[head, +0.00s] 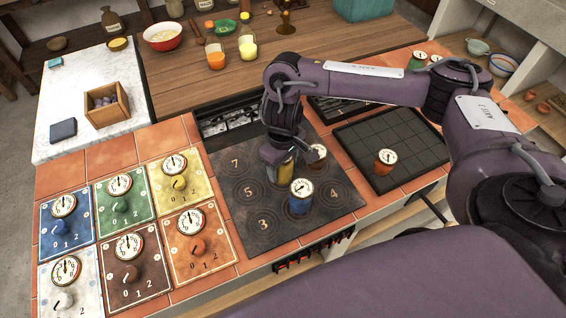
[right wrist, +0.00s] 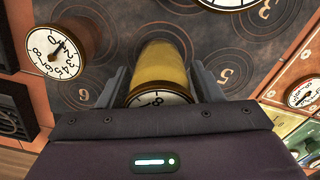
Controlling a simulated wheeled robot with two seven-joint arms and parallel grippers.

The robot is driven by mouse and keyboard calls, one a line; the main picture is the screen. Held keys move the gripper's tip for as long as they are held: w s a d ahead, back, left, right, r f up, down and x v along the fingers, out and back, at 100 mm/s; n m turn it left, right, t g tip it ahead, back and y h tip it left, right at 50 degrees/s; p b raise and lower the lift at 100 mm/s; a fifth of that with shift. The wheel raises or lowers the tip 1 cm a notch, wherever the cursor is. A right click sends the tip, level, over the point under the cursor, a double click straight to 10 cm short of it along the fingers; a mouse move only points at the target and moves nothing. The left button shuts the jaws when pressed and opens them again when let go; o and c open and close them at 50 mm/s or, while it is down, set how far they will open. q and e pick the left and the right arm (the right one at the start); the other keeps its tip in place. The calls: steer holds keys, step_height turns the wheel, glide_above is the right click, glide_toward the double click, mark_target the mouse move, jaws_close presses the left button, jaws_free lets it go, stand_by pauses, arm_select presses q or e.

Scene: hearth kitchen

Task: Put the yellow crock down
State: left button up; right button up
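The yellow crock (head: 286,166) is over the dark cooktop (head: 258,222), mostly hidden in the head view by my right gripper (head: 278,154). In the right wrist view, the yellow crock (right wrist: 161,68) stands between the two fingers of my right gripper (right wrist: 160,80), which are close against its sides. Its dial top faces the gripper palm. I cannot tell whether its base touches the cooktop. My left gripper is not in view.
A blue crock (head: 301,197) and a brown crock (head: 317,156) stand close by on the cooktop. An orange crock (head: 384,162) stands on the dark gridded plate (head: 420,150). Coloured dial panels (head: 128,262) lie left. Cooktop rings at the left and front are clear.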

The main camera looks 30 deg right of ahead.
steer(key=shift+o, duration=0.8)
step_height(320, 180, up, 11)
steer(key=p, duration=0.3)
steer(key=shift+p, duration=0.3)
steer(key=shift+r, duration=0.65)
